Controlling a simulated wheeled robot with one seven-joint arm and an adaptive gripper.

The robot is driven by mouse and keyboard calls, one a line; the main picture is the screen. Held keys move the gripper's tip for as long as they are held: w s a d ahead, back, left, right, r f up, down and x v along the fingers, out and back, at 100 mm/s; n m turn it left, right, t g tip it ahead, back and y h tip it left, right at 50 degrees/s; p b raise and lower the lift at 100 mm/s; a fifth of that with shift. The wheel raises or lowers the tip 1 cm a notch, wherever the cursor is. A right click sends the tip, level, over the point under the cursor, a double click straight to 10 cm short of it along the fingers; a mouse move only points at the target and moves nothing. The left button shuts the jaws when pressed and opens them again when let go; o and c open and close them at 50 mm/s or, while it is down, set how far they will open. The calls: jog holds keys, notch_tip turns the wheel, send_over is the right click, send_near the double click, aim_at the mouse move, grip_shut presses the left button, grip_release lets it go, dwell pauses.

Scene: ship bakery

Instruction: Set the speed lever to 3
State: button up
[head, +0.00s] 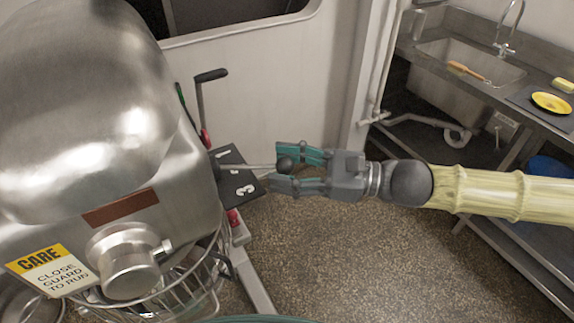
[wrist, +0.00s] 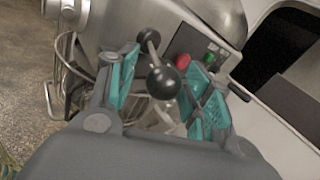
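The speed lever is a thin metal rod with a black ball knob (head: 285,164). It sticks out to the right from a black plate (head: 232,177) with white markings on the mixer's side. In the wrist view the knob (wrist: 163,82) sits between the parted fingers (wrist: 168,88), with gaps visible on both sides.
The steel mixer (head: 90,120) fills the left, with a wire guard (head: 195,285) below. A black-handled crank (head: 203,95) rises behind the plate. Red (wrist: 183,61) and green (wrist: 209,57) buttons are near the lever. A sink counter (head: 440,62) stands right; speckled floor is clear between.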

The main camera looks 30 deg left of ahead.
jog(key=shift+w, duration=0.15)
jog(key=shift+d, duration=0.3)
jog(key=v, duration=1.1)
jog(key=shift+d, duration=0.2)
